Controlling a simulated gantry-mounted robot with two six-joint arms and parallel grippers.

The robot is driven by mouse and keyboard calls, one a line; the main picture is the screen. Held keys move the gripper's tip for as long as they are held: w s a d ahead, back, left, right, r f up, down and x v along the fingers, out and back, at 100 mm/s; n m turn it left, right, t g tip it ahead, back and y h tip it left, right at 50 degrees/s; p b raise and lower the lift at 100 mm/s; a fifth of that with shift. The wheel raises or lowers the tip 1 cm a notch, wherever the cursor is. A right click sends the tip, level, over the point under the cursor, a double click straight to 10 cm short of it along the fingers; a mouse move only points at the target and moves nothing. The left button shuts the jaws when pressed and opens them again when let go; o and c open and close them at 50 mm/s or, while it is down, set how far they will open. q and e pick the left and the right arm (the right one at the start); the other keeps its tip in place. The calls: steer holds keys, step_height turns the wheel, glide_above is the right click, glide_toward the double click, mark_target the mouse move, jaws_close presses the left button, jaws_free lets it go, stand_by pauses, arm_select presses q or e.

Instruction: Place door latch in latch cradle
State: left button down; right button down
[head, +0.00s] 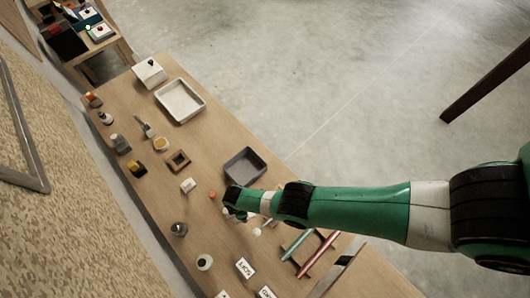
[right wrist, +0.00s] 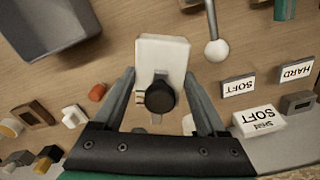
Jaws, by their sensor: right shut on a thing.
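My right gripper (head: 236,213) is over the middle of the long wooden table. In the right wrist view, my right gripper (right wrist: 161,74) is shut on a white block with a round black knob and a grey tab, which looks like the door latch (right wrist: 163,51). Its fingertips are at the block's two sides. In the head view my wrist mostly hides it. A brown square frame with a dark recess (head: 178,160) lies left of the gripper; it also shows in the right wrist view (right wrist: 33,115). I cannot tell whether it is the latch cradle. My left gripper is not in view.
A dark grey tray (head: 245,166) lies close behind the gripper, and a cream tray (head: 181,100) stands farther back. Label blocks (head: 245,268) and green and red rods (head: 298,244) lie toward the front. Several small items line the left edge.

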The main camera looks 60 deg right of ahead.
steer(key=s+d+f+m+b, duration=0.1)
steer(key=s+d+f+m, duration=0.15)
steer(key=d, duration=0.65)
steer(key=s+d+f+m+b, duration=0.15)
steer(key=d+m, duration=0.25)
steer(key=d, duration=0.5)
steer(key=s+d+f+m, duration=0.2)
steer(key=s+d+m, duration=0.5)
steer(key=s+d, duration=0.65)
steer(key=w+a, duration=0.2)
steer(key=a, duration=0.3)
steer(key=w+a+p, duration=0.1)
steer(key=w+a, duration=0.1)
steer(key=a, duration=0.4)
steer(key=w+a+p, duration=0.1)
steer(key=w+a, duration=0.1)
steer(key=a, duration=0.3)
steer(key=shift+a, duration=0.35)
steer(key=f+b, duration=0.3)
steer(key=f, duration=0.1)
steer(key=shift+w+a+b, duration=0.1)
steer(key=shift+a+b, duration=0.15)
steer(key=shift+b, duration=0.05)
steer(key=shift+r, duration=0.2)
steer(key=shift+f, duration=0.15)
steer(key=shift+c, duration=1.9)
jaws_free()
steer(key=shift+f, duration=0.1)
steer(key=o, duration=0.4)
